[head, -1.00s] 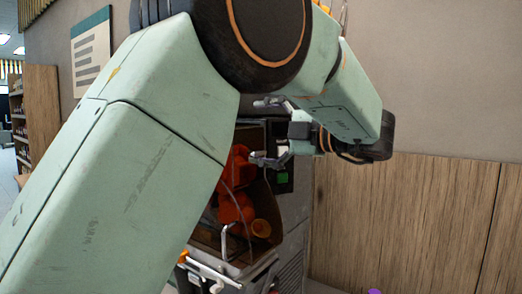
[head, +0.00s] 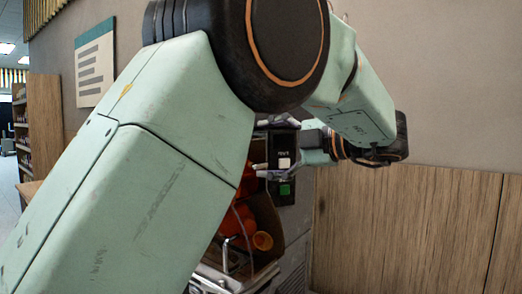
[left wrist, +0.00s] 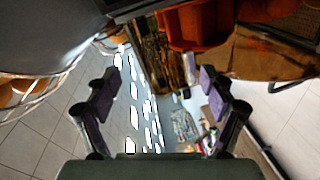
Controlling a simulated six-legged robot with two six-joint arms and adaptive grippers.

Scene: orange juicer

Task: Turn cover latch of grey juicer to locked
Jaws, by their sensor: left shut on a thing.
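The grey juicer (head: 295,218) stands behind my left arm, with oranges behind its front cover and a dark panel (head: 283,150) with a white and a green button. My left gripper (head: 272,146) is at the upper front of the juicer, its fingers pointing left in the head view. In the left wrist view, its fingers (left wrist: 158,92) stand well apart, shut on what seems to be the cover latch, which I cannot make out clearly. A small pale piece (left wrist: 190,70) shows beside the right finger. My arm hides the juicer's left side. My right gripper is out of view.
A wood-panelled wall (head: 410,230) stands to the right of the juicer. A notice board (head: 95,62) hangs on the left wall and shelves (head: 42,125) stand farther left. An orange part (left wrist: 195,28) and wire baskets lie close in the left wrist view.

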